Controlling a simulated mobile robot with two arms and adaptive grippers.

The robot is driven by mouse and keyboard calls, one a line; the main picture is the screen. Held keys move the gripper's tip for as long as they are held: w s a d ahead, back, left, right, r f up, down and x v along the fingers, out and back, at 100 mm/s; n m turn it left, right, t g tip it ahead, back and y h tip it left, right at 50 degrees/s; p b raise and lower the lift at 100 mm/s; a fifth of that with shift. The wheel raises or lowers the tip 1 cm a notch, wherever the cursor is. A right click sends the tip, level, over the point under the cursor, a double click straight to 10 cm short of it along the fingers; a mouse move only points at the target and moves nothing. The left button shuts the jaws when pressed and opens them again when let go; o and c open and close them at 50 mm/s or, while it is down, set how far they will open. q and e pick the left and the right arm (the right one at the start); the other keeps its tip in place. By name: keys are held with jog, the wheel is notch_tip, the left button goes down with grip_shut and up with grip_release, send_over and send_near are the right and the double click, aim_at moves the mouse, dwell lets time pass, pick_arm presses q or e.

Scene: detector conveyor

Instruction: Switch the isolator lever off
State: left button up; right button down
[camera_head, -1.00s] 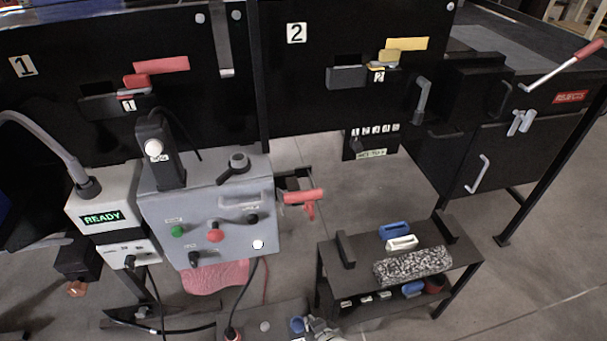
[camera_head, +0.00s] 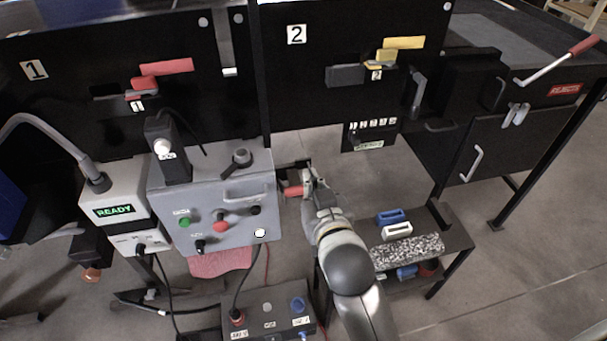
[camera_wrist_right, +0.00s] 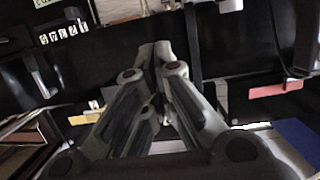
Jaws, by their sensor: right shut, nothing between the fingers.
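The isolator lever (camera_head: 294,191) has a red handle and sticks out from the right side of the grey control box (camera_head: 260,180). The handle is partly hidden by my right gripper (camera_head: 309,181). The right gripper is shut and empty, at the handle's right end. I cannot tell whether it touches the lever. In the right wrist view the closed fingers (camera_wrist_right: 155,55) point at dark panels, and I cannot make out the lever there. My left gripper is not in view.
Green and red buttons (camera_head: 220,227) are on the box front. A READY display unit (camera_head: 115,211) stands left. Black panels 1 (camera_head: 60,130) and 2 (camera_head: 300,80) stand behind. A low black bench (camera_head: 455,240) is right of my arm. A pedestal box (camera_head: 268,312) sits below.

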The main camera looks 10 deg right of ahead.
jog(key=shift+w, duration=0.1)
jog(key=p, duration=0.2)
send_over(297, 188)
jog(key=w+d, duration=0.2)
notch_tip(297, 188, down, 2)
jog(key=f, duration=0.1)
jog(key=s+f+p, duration=0.1)
jog(key=f, duration=0.1)
jog(key=shift+a, duration=0.15)
jog(key=shift+s+f, duration=0.45)
jog(key=shift+s, duration=0.05)
jog(key=shift+w, duration=0.1)
jog(key=shift+f, duration=0.15)
